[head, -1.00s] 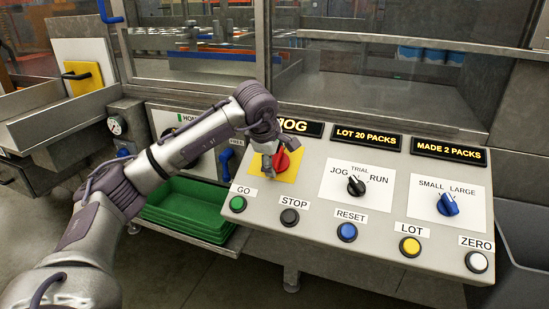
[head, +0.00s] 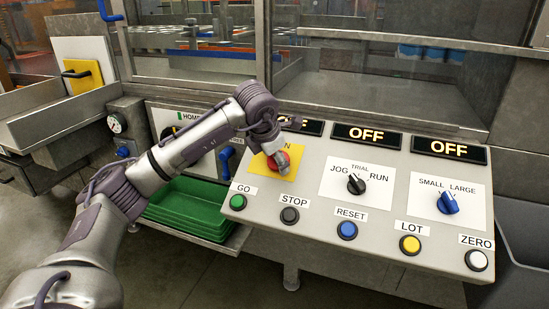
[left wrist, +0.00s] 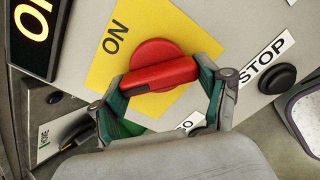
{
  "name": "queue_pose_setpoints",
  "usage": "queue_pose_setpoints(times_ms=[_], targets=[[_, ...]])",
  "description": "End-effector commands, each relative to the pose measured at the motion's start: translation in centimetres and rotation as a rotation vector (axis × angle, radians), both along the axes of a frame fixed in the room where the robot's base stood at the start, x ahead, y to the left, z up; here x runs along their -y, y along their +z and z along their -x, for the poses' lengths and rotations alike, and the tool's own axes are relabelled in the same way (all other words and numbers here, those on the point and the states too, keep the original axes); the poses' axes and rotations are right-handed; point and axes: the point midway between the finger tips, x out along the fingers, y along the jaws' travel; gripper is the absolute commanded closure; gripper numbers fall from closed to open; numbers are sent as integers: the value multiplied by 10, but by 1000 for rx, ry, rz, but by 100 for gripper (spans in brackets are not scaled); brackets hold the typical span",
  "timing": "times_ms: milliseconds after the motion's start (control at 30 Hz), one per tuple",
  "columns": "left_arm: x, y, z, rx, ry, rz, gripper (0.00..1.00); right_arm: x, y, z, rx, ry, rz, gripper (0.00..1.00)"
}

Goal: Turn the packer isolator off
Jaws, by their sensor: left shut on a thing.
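The packer isolator is a red rotary knob (head: 281,160) on a yellow plate (head: 290,172) at the panel's upper left. In the left wrist view the red knob (left wrist: 160,74) fills the middle of its yellow plate (left wrist: 106,70), which bears the word ON. My left gripper (left wrist: 162,80) is shut on the knob's handle, one finger at each end of it. In the head view my left gripper (head: 274,160) partly covers the knob and plate. My right gripper is not in view.
The sloped panel also carries a JOG/TRIAL/RUN selector (head: 356,184), a blue SMALL/LARGE selector (head: 447,203) and a row of buttons, with GO (head: 238,202) and STOP (head: 290,215) nearest the knob. Green trays (head: 190,208) sit at lower left. A glass guard stands behind.

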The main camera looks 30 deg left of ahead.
Motion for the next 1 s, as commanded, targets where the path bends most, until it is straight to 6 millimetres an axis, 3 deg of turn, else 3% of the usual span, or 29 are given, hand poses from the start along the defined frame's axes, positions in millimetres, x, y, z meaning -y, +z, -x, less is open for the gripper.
queue_pose_setpoints(times_ms=[600,1000], targets=[[3,-1,0,61,457,256,60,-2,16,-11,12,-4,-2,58],[4,-1,0,80,588,330,60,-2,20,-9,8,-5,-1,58]])
